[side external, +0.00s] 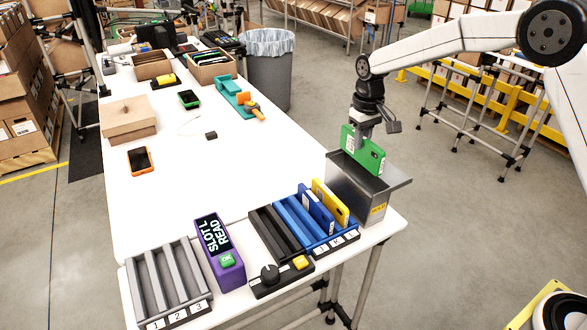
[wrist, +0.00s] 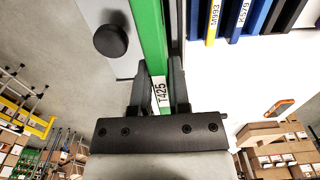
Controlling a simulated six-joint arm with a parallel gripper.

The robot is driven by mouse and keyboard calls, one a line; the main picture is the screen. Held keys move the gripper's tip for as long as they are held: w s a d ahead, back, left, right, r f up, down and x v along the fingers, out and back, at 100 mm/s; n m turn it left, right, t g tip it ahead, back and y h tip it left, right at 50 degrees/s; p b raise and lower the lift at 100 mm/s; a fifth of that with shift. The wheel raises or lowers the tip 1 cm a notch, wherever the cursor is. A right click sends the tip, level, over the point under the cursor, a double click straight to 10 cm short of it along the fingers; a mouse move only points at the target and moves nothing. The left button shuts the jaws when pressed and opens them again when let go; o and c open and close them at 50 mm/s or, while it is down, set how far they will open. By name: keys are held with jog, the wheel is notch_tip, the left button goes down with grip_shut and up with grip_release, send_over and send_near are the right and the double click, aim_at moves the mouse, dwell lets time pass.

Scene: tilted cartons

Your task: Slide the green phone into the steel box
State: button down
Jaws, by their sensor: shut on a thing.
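The green phone (side external: 371,156) stands on edge at the mouth of the steel box (side external: 352,188) at the table's right corner. My gripper (side external: 365,128) is above the box and shut on the phone's upper part. In the wrist view my gripper (wrist: 158,80) pinches the green phone (wrist: 148,35) between its two fingers, with a white T425 label facing me. The box has a flared lip on its right and a yellow label low on its front. I cannot tell how far the phone's lower edge is inside the box.
A blue rack (side external: 293,222) beside the box holds a blue phone (side external: 316,209) and a yellow phone (side external: 331,203). Left of it are a black rack (side external: 270,232), a purple display unit (side external: 217,250) and a grey rack (side external: 160,280). The table's middle is mostly clear.

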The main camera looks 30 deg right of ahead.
aim_at(359, 161)
jog(key=shift+f, duration=5.9)
jog(key=shift+f, duration=0.35)
jog(key=c, duration=0.5)
grip_release()
jog(key=shift+r, duration=3.95)
jog(key=shift+r, duration=3.45)
